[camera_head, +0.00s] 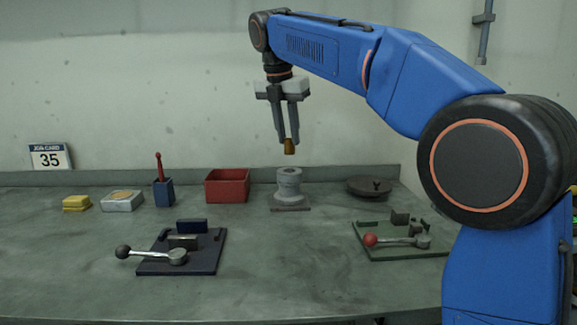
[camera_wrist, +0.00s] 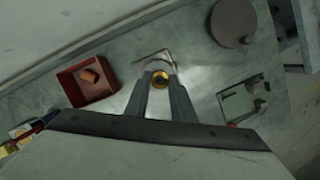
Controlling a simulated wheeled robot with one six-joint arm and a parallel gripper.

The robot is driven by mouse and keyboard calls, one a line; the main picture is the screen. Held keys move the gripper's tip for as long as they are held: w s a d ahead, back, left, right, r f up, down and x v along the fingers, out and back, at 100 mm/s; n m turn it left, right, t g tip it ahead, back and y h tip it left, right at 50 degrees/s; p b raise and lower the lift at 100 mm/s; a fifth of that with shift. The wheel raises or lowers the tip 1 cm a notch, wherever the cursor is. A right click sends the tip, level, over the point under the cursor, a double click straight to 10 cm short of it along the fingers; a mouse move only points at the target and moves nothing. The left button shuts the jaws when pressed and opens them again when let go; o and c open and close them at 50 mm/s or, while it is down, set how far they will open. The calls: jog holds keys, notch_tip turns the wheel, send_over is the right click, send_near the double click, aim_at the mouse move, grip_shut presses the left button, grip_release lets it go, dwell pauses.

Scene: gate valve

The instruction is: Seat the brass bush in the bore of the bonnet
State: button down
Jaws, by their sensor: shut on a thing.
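The brass bush (camera_head: 289,146) is held between the fingertips of my gripper (camera_head: 288,138), in the air above the bench. In the wrist view the bonnet (camera_wrist: 158,66) is partly hidden behind the bush and fingers, so I cannot tell how well the two line up.
A red bin (camera_head: 228,186) stands left of the bonnet, and a dark round disc (camera_head: 369,187) lies to its right. A blue fixture (camera_head: 180,252) and a green fixture (camera_head: 404,243), each with a ball-ended lever, sit nearer. The bench between the fixtures is clear.

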aim_at(286, 151)
jog(key=shift+f, duration=3.45)
jog(key=shift+f, duration=0.3)
jog(key=shift+s+f, duration=0.1)
jog(key=shift+f, duration=0.15)
jog(key=c, duration=1.5)
grip_release()
jog(key=shift+f, duration=0.25)
jog(key=shift+r, duration=0.5)
jog(key=v, duration=1.2)
jog(key=shift+r, duration=0.35)
